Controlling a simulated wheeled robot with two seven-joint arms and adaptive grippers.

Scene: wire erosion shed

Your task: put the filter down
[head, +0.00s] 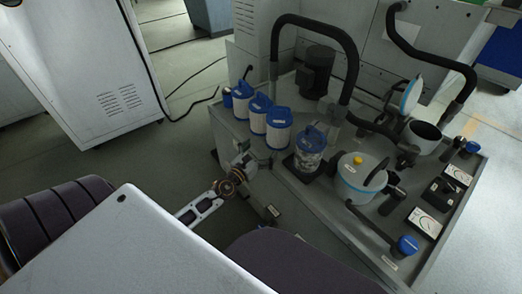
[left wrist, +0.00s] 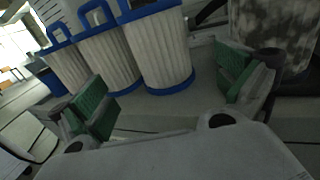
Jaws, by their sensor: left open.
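Three white pleated filters with blue caps and blue handles stand upright in a row at the left edge of the grey machine top: the rear one (head: 241,102), the middle one (head: 259,115) and the front one (head: 278,130). My left gripper (head: 243,163) is open, low beside the front filter. In the left wrist view its green-padded fingers (left wrist: 163,86) are spread with nothing held. The nearest filter (left wrist: 160,50) there stands on its blue base, beyond the gap between the fingers and apart from the pads. My right gripper is not in view.
Black hoses (head: 350,65) arch over the tray. Gauges (head: 425,223) sit at the right. A grey cabinet (head: 95,75) stands left across open floor.

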